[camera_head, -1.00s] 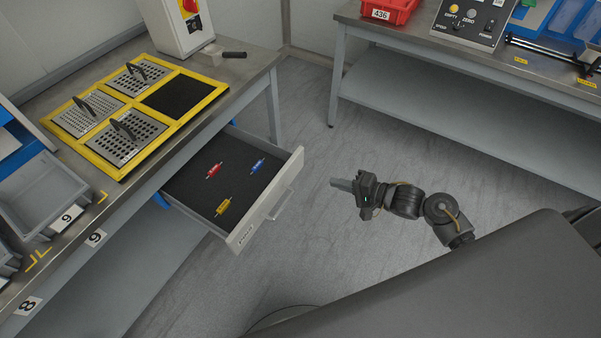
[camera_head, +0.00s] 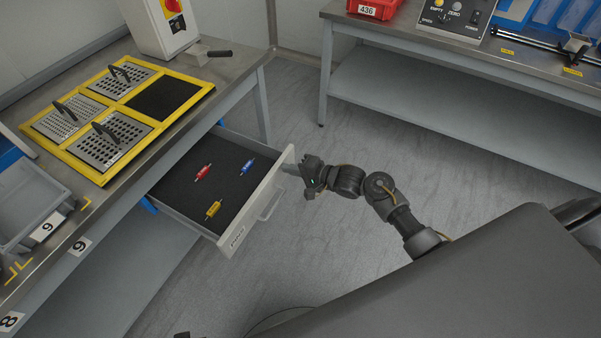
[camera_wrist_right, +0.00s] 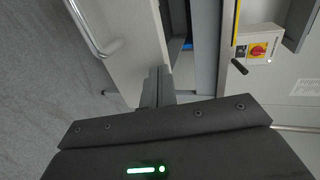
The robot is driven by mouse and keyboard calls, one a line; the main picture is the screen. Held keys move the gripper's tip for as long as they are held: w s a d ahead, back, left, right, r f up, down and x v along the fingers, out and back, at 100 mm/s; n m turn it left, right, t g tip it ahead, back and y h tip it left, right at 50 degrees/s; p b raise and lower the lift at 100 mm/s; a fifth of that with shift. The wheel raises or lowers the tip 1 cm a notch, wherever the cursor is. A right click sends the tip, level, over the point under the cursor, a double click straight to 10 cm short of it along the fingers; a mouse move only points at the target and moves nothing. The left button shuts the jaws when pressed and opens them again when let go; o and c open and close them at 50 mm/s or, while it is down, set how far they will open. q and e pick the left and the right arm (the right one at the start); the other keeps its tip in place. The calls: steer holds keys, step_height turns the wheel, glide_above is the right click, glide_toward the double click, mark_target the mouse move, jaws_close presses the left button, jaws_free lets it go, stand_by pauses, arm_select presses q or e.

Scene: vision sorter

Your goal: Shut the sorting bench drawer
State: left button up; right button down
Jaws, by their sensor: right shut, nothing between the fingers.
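The drawer (camera_head: 208,185) of the sorting bench stands pulled out, with a dark lining and a red, a blue and a yellow part lying in it. Its light grey front panel (camera_head: 238,236) carries a bar handle (camera_head: 271,204). My right gripper (camera_head: 291,170) is shut and empty, at the outer face of the panel near its far end. In the right wrist view the shut fingers (camera_wrist_right: 156,85) point at the panel (camera_wrist_right: 125,50), beside the handle (camera_wrist_right: 86,30). I cannot tell if they touch it. My left gripper does not show.
The bench top (camera_head: 223,72) holds a yellow frame (camera_head: 122,158) with perforated plates, and a control box with a red knob (camera_head: 173,5). A second bench (camera_head: 400,45) stands at the back right. The floor between the benches is clear.

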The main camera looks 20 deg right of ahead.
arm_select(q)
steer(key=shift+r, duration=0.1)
arm_select(e)
steer(key=shift+w+a, duration=0.15)
steer(key=shift+w, duration=0.1)
